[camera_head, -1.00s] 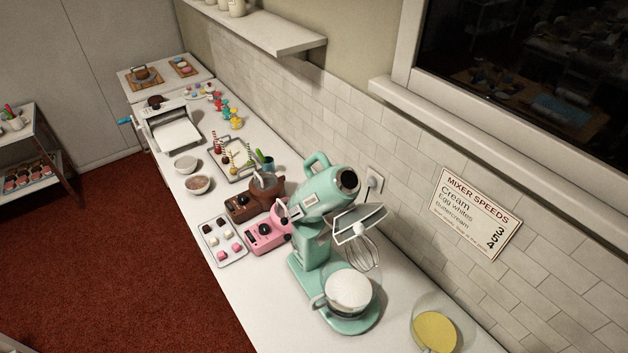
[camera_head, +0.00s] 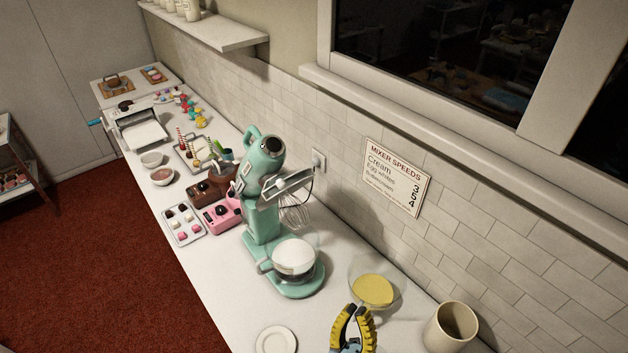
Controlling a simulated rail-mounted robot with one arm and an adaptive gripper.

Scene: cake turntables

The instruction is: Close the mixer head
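A mint-green stand mixer (camera_head: 263,222) stands on the white counter. Its head (camera_head: 262,163) is tilted up, with the whisk (camera_head: 295,212) hanging below it, above and behind the bowl. The bowl (camera_head: 294,257) sits on the mixer base and holds something white. My gripper (camera_head: 352,310), with yellow and black fingers, is at the bottom of the picture, in front of and to the right of the mixer, well apart from it. Its fingers curve upward with a gap between them, and nothing shows between them.
A glass bowl with yellow contents (camera_head: 374,290) stands right of the mixer, close to my gripper. A beige crock (camera_head: 451,325) is farther right and a white plate (camera_head: 276,340) at the front. Pink and brown appliances crowd the mixer's left side. A tiled wall (camera_head: 480,235) runs behind.

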